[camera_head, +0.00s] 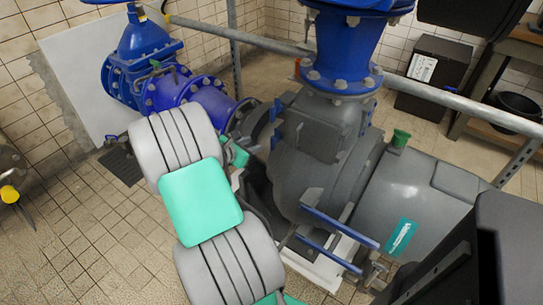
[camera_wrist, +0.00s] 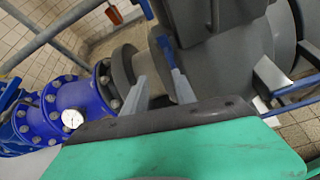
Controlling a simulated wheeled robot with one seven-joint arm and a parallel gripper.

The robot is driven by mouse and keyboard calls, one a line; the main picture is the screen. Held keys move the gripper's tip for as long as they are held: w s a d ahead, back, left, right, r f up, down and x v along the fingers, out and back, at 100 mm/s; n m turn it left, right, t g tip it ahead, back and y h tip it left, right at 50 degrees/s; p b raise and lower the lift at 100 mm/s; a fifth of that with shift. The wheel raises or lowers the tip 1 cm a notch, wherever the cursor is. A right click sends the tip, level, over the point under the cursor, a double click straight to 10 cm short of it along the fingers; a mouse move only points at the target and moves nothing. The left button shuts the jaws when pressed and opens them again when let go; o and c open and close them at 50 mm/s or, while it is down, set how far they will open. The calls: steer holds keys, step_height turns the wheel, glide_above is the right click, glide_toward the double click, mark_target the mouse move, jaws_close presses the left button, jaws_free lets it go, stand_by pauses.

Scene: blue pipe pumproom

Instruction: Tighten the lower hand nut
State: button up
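I cannot clearly pick out the lower hand nut in either view. The grey pump body (camera_head: 315,150) stands in the middle of the head view, under a blue flanged pipe (camera_head: 345,50). In the wrist view, my gripper (camera_wrist: 158,82) shows two pale fingers with a gap between them. It looks open and empty, pointing toward the grey pump casing (camera_wrist: 225,60). I cannot tell whether the fingers touch it. In the head view my arm hides most of the gripper beside the pump's left side.
Blue pipework (camera_head: 190,92) with bolted flanges runs to the left of the pump. A round white gauge (camera_wrist: 72,119) sits on it. A grey rail (camera_head: 460,105) passes behind the pump. Blue bars (camera_head: 340,226) stand at the pump's front. Tiled floor (camera_head: 90,230) is open at left.

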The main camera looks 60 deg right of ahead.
mark_target(271, 141)
steer(key=s+d+f, duration=0.1)
steer(key=d, duration=0.2)
steer(key=s+d+f+n+b, duration=0.1)
steer(key=d, duration=0.2)
steer(key=s+d+f+n, duration=0.1)
steer(key=d+f, duration=0.1)
steer(key=d, duration=0.1)
steer(key=shift+s+d+g+h+b, duration=0.2)
steer(key=shift+g+h+b, duration=0.15)
steer(key=shift+g+h, duration=0.05)
steer(key=shift+c, duration=0.3)
jaws_close()
